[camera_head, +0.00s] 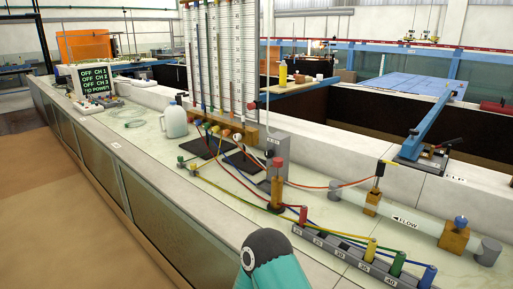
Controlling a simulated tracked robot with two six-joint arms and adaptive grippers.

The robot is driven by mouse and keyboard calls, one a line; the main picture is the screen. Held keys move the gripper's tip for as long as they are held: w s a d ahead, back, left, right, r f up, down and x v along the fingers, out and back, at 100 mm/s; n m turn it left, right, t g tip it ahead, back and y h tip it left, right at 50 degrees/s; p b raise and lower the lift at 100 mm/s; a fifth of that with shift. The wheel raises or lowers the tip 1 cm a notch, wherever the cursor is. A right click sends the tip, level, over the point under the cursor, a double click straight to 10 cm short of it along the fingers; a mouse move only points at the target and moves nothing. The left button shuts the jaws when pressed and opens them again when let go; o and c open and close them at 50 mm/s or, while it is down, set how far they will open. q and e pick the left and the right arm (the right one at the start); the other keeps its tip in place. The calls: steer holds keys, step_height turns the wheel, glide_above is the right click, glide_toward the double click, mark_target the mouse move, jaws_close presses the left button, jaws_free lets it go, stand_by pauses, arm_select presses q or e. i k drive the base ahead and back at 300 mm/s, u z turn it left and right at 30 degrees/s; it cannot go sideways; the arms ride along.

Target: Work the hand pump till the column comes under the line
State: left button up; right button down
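A manometer board (222,55) with several upright scaled tubes stands on the bench at the upper middle. Coloured columns show in some tubes, but their exact levels and any marked line are too small to read. A blue lever (428,118) slopes up to the right from a dark base on the right-hand wall; it may be the hand pump, but I cannot tell. A wooden post with a red knob (277,186) stands upright on the bench. Neither gripper is in view; only a teal and dark part of my arm shows at the bottom middle.
A row of numbered ports (345,252) with coloured hoses crosses the front right. A clear pipe (402,216) lies behind it. A white jug (174,121) and a display reading NO POWER (95,79) stand left. The bench between jug and front edge is mostly clear.

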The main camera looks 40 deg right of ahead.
mark_target(278, 162)
steer(key=z, duration=0.2)
steer(key=i, duration=0.9)
steer(key=z, duration=0.65)
